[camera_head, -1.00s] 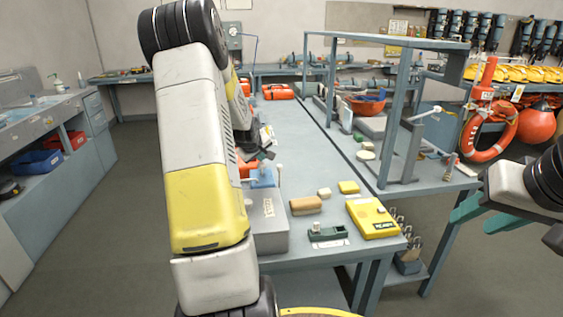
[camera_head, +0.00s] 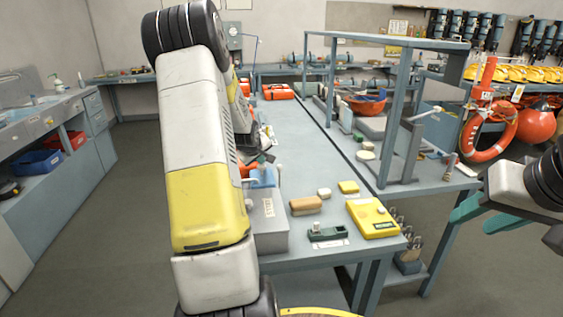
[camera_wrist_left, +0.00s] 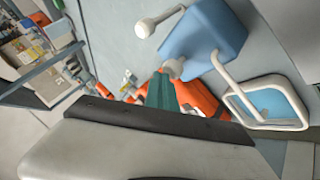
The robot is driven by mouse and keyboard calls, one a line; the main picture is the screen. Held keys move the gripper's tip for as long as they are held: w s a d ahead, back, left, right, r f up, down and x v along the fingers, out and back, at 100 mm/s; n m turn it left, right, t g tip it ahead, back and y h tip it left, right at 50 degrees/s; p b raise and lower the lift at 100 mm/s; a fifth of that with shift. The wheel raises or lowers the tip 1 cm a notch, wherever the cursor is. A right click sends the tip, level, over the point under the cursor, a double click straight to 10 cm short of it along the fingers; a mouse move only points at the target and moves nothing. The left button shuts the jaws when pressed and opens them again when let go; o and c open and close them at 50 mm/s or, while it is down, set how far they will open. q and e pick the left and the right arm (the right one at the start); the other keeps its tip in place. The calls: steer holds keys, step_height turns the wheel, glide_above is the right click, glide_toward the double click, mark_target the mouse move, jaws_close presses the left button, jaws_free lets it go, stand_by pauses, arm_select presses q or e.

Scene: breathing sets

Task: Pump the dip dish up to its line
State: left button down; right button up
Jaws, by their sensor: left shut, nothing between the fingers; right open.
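A blue pump container (camera_head: 263,177) stands on the bench beside my left forearm; it also shows in the left wrist view (camera_wrist_left: 205,38). It has a white knob on a stem (camera_wrist_left: 145,28) and a white bent spout (camera_wrist_left: 228,72). The spout reaches over a white-rimmed dip dish (camera_wrist_left: 297,124) with blue inside. I cannot make out its line. My left gripper (camera_wrist_left: 162,88) has its teal fingers shut and empty, close to a pale round end by the container; contact is unclear. In the head view my forearm hides most of it. My right gripper (camera_head: 473,215) is open and empty, off the bench's right side.
A grey box (camera_head: 268,228), a tan block (camera_head: 305,205), a green device (camera_head: 327,233) and a yellow box (camera_head: 374,219) sit at the bench's near end. An orange object (camera_wrist_left: 200,93) lies behind my left fingers. The bench middle is clear.

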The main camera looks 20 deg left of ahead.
mark_target(261, 166)
arm_select(q)
steer(key=shift+d+f, duration=0.1)
steer(key=shift+f, duration=0.45)
stand_by(0.5)
steer(key=shift+r, duration=4)
